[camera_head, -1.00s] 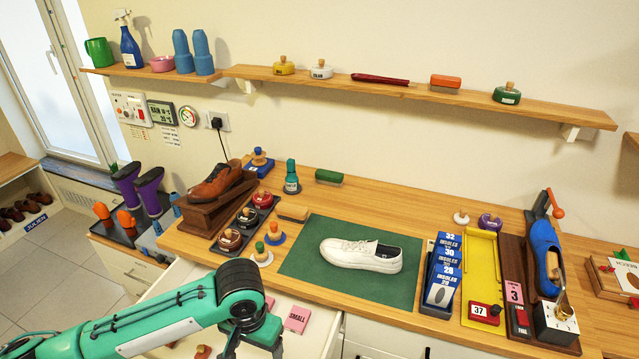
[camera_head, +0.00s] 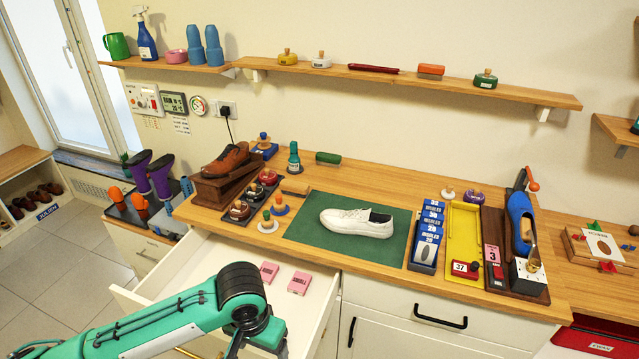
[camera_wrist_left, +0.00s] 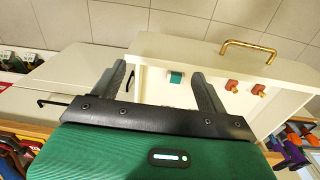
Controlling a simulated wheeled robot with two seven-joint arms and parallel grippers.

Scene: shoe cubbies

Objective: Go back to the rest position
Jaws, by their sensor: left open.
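My left arm comes in from the lower left in the head view, bent down at its dark wrist. Its gripper is mostly cut off by the bottom edge there. In the left wrist view my left gripper (camera_wrist_left: 161,76) has its two dark fingers spread apart, with nothing held between them. Past the fingers is the open white drawer (camera_head: 188,262), whose brass handle (camera_wrist_left: 248,50) also shows in the wrist view. The right gripper is not in view.
Pink boxes (camera_head: 299,283) lie in the drawer, which juts out from the counter. A white shoe (camera_head: 357,222) sits on a green mat (camera_head: 300,232). A brown shoe (camera_head: 226,160) stands on a wooden stand. Floor tiles (camera_head: 60,270) at left are clear.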

